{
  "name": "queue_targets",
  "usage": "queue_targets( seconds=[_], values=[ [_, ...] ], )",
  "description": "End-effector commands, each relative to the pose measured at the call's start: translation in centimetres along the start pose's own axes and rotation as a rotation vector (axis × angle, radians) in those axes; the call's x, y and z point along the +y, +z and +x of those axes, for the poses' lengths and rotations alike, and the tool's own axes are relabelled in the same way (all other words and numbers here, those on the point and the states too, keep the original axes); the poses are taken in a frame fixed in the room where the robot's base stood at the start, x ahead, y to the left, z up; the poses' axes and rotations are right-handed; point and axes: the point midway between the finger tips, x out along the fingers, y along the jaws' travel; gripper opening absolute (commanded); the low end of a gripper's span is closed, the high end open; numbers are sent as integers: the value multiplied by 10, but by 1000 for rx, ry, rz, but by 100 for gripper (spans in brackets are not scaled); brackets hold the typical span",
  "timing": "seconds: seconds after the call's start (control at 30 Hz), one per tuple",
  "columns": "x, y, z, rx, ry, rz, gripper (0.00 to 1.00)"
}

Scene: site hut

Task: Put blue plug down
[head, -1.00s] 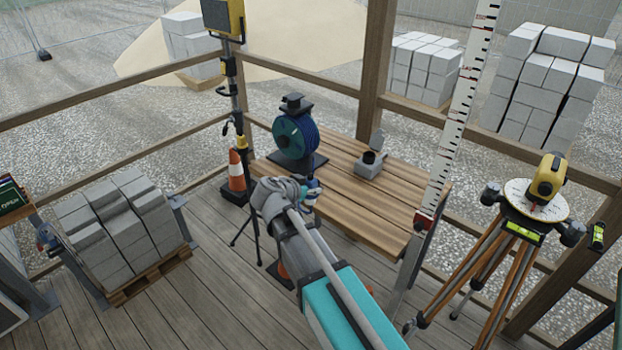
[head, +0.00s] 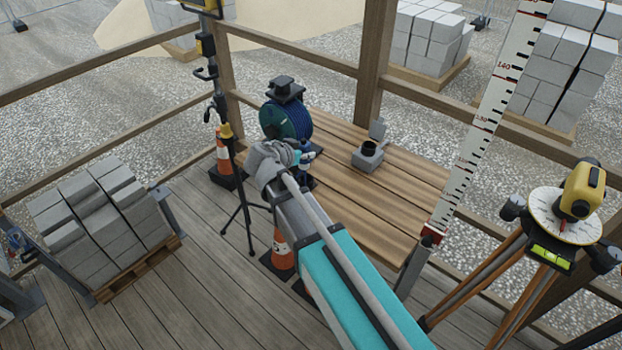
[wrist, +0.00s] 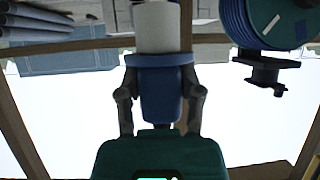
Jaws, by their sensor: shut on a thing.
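My gripper (wrist: 160,84) is shut on the blue plug (wrist: 160,98), with one finger on each side of its blue body. The plug has a wider blue collar and a white cylindrical end pointing to the top of the wrist view. In the head view my gripper (head: 304,156) is held over the left part of the wooden table (head: 395,205), in front of the cable reel. The plug is small there and partly hidden by my arm. A grey socket box (head: 367,160) with a round dark opening and raised lid stands on the table, right of my gripper.
The reel of dark blue cable (head: 287,121) stands at the table's back left; it also shows in the wrist view (wrist: 258,20). A levelling staff (head: 486,125) and tripod instrument (head: 565,210) stand right. Cones and a thin black tripod (head: 245,200) are left. The table's middle is bare.

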Motion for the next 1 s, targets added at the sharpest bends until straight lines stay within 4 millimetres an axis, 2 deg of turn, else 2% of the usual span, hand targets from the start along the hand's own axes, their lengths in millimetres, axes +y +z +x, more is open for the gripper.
queue_targets(
  seconds=[0.57, 1.0],
  values=[
    [10, -1, 10, 1, 18, 10, 0],
    [63, 32, 33, 4, 72, 38, 0]
  ],
)
